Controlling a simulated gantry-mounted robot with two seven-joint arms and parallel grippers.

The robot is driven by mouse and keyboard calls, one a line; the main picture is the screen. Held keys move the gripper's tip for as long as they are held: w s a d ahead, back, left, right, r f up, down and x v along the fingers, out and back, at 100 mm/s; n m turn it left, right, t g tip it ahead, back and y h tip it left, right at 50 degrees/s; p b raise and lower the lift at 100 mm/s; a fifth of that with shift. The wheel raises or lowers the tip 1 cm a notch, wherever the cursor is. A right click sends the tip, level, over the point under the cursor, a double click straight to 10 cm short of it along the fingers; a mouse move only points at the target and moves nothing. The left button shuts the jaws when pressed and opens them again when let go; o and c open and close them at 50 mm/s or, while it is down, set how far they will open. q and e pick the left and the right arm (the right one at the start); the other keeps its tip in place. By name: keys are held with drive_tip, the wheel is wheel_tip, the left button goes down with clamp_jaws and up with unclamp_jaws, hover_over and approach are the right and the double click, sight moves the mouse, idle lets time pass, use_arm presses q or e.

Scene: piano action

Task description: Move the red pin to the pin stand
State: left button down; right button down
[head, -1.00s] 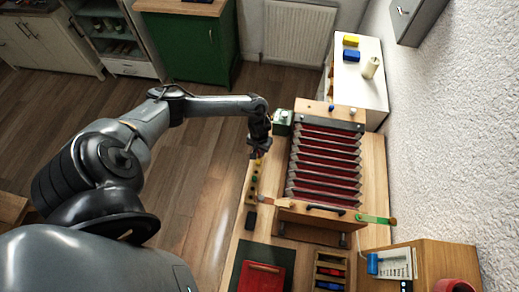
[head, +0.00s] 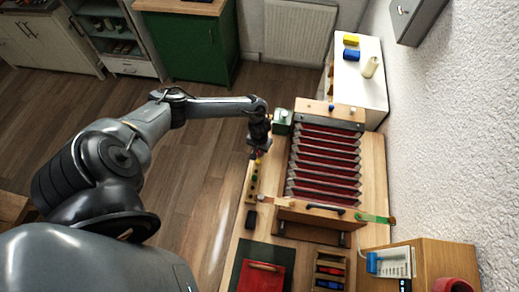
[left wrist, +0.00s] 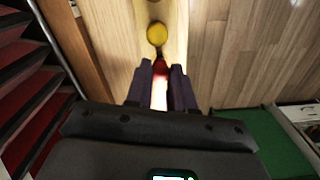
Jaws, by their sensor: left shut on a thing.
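My left gripper (head: 258,157) points down over the left edge of the wooden workbench, at the far end of a narrow wooden strip (head: 252,188) carrying several small coloured pins. I cannot tell whether this strip is the pin stand. In the left wrist view, my left gripper (left wrist: 162,70) is shut on the red pin (left wrist: 161,67), whose red end shows between the fingertips. The rest of the pin is hidden by the fingers. A yellow round-topped pin (left wrist: 157,33) is just beyond the fingertips. My right gripper is out of view.
The keyed action with red and grey slats (head: 325,165) stands close to the right of the gripper. A small green box (head: 282,121) is just behind it. A black block (head: 251,220) and a green mat with a red item (head: 262,277) lie nearer.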

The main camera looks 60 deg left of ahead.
use_arm(q)
drive_tip(key=shift+f, duration=0.1)
idle(0.6)
drive_tip(key=shift+f, duration=0.3)
idle(0.3)
drive_tip(key=c, duration=0.7)
unclamp_jaws()
drive_tip(key=shift+o, duration=0.2)
drive_tip(key=shift+r, duration=0.15)
wheel_tip(320, 180, up, 2)
drive_tip(key=p, duration=0.3)
drive_tip(key=shift+r, duration=0.1)
wheel_tip(320, 180, up, 5)
drive_tip(key=p, duration=0.6)
